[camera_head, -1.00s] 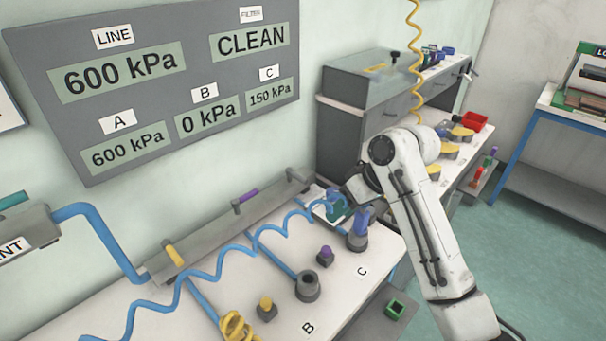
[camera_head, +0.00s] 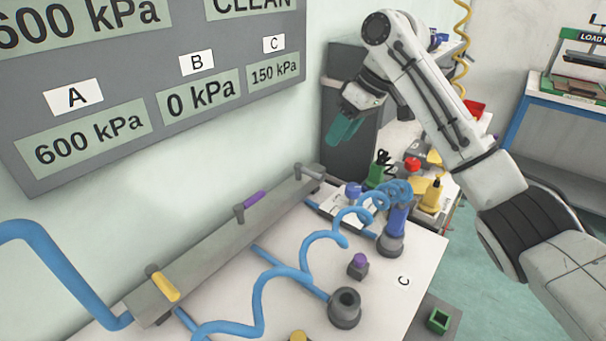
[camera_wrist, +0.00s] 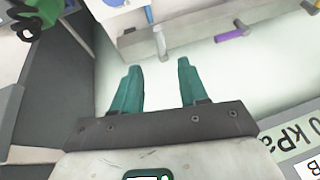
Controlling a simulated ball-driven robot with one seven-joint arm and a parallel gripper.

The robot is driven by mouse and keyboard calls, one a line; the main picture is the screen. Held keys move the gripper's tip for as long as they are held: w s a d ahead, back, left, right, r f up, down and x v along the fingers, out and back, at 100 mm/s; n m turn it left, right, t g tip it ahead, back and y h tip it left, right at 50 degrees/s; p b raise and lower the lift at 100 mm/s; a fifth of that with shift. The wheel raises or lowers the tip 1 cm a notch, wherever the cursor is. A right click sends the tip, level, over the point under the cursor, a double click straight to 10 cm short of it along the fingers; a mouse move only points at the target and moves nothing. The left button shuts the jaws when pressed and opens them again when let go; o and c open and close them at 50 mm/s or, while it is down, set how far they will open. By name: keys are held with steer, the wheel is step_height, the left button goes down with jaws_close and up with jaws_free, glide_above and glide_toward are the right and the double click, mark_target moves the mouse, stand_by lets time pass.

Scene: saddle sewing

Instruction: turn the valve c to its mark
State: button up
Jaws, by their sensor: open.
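Valve c looks to be the grey lever (camera_head: 311,173) at the far end of the grey wall rail (camera_head: 225,245). It sticks out across the rail, and it also shows in the wrist view (camera_wrist: 160,42), beyond my fingertips. Its mark cannot be made out. My gripper (camera_head: 343,131) has teal fingers, is open and empty, and hangs above and to the right of the lever, apart from it. In the wrist view the fingers (camera_wrist: 157,75) are spread with nothing between them. The C display (camera_head: 274,71) reads 150 kPa.
A purple lever (camera_head: 254,200) and a yellow lever (camera_head: 165,287) sit along the same rail. A blue tool (camera_head: 397,218) with a coiled blue hose (camera_head: 315,236) stands in a socket at C. A green tool (camera_head: 376,172) and yellow tool (camera_head: 433,195) stand behind.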

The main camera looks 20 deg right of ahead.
steer(key=x, duration=1.1)
steer(key=shift+w, duration=0.15)
steer(key=shift+c, duration=0.3)
jaws_close()
